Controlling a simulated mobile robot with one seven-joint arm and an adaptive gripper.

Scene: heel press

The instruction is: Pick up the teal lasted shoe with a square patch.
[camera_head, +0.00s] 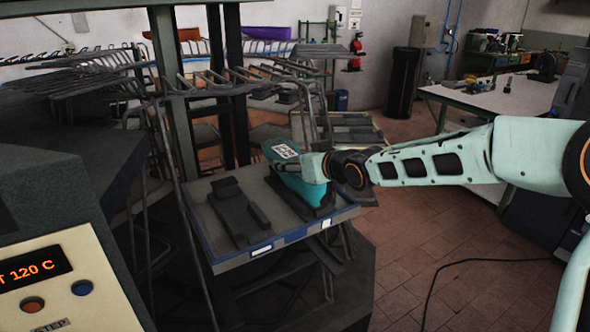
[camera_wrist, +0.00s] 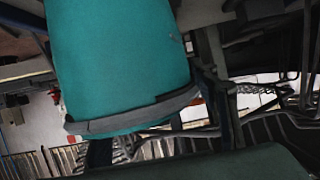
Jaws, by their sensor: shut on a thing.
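The teal lasted shoe (camera_head: 294,184) stands at the right side of the tray in the head view, with a white square patch (camera_head: 285,149) bearing a dark pattern near its top. My gripper (camera_head: 312,166) reaches in from the right and is shut on the shoe's upper part; its fingers are partly hidden. The shoe is over a dark holder (camera_head: 325,208), and I cannot tell whether it touches it. In the wrist view the teal shoe (camera_wrist: 118,55) fills the upper left, with a dark grey band across its lower end.
The blue-edged tray (camera_head: 300,233) also bears an empty dark holder (camera_head: 238,212) at left. Metal racks (camera_head: 230,78) stand behind. A control panel (camera_head: 60,285) reading 120 C is at the front left. A white-topped bench (camera_head: 500,98) is at the back right; the floor between is open.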

